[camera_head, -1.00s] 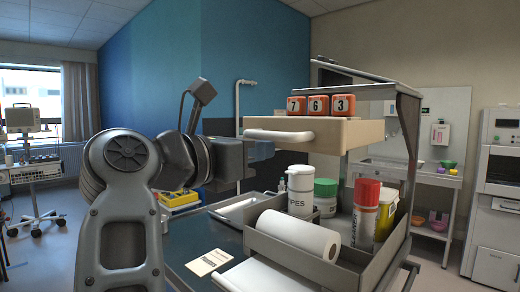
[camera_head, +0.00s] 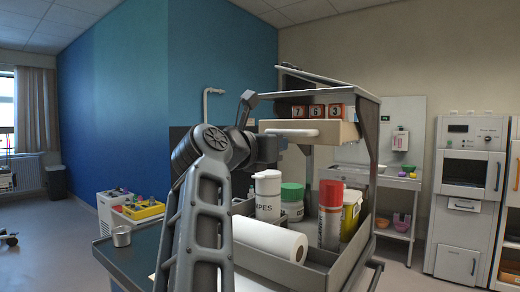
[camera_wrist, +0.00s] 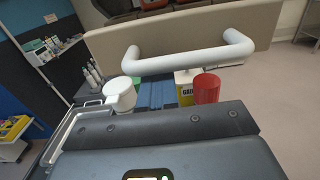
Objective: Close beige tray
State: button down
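The beige tray (camera_head: 348,131) is a drawer under the grey top shelf of a cart. It is partly under the shelf, its front still sticking out. Orange number blocks (camera_head: 316,111) sit in the tray. My gripper (camera_wrist: 157,93) points at the tray's front, just below the handle. Its blue fingers lie side by side, with nothing seen between them. Whether they touch the tray is unclear.
Below the tray, the cart carries a wipes tub (camera_head: 268,195), a green-lidded jar (camera_head: 292,202), a red-capped can (camera_head: 331,215), a yellow container (camera_head: 351,214) and a paper roll (camera_head: 270,237). A metal cup (camera_head: 121,236) stands on the blue surface (camera_head: 135,262).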

jog(key=x, duration=0.3)
jog(key=shift+r, duration=0.15)
jog(key=shift+d, duration=0.2)
